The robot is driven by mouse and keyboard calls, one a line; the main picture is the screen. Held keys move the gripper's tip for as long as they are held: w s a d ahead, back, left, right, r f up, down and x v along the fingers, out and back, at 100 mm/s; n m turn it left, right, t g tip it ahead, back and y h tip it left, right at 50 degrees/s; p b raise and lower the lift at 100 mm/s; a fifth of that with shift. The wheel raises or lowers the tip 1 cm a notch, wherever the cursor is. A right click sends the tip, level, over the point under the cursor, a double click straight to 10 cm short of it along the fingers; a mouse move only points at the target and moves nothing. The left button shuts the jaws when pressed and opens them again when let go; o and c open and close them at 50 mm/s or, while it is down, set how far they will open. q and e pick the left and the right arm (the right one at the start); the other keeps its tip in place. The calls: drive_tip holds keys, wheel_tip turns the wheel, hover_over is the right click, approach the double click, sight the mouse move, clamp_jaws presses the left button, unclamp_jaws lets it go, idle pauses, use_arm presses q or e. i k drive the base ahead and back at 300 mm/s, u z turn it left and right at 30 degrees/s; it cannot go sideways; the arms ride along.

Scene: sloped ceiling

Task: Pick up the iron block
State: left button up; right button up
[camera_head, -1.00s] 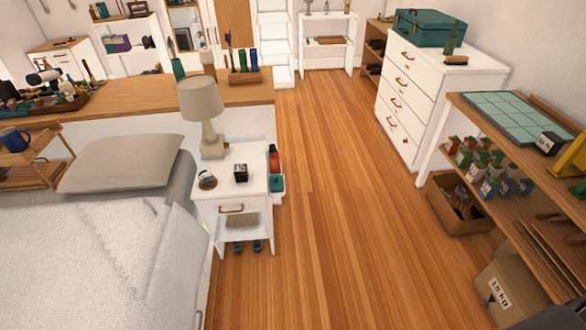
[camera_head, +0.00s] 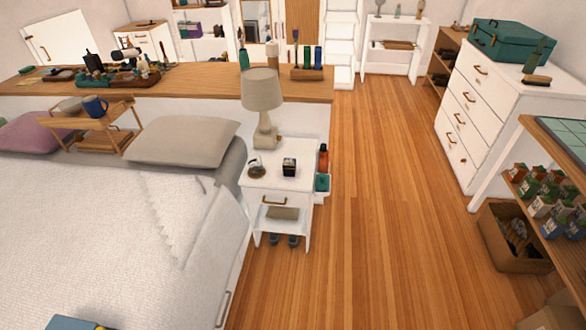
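A small dark, block-shaped object (camera_head: 289,167) stands on the white nightstand (camera_head: 254,181) beside the bed. It may be the iron block, but it is too small to tell for sure. A small round item (camera_head: 257,170) sits to its left, and a beige lamp (camera_head: 263,100) stands behind it. Neither of my grippers is in view.
The bed (camera_head: 110,220) fills the left side. Open wooden floor (camera_head: 370,220) lies right of the nightstand. A white drawer chest (camera_head: 485,120), a shelf unit with small boxes and a bin (camera_head: 515,245) on the floor line the right side.

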sight(288, 166)
drive_tip(key=z, duration=0.5)
drive_tip(key=k, duration=0.2)
drive_tip(key=u, duration=2.4)
drive_tip(key=k, duration=0.55)
drive_tip(key=z, duration=1.65)
drive_tip(key=i, duration=0.75)
drive_tip(key=z, duration=0.65)
drive_tip(key=i, duration=0.85)
drive_tip(key=u, duration=0.1)
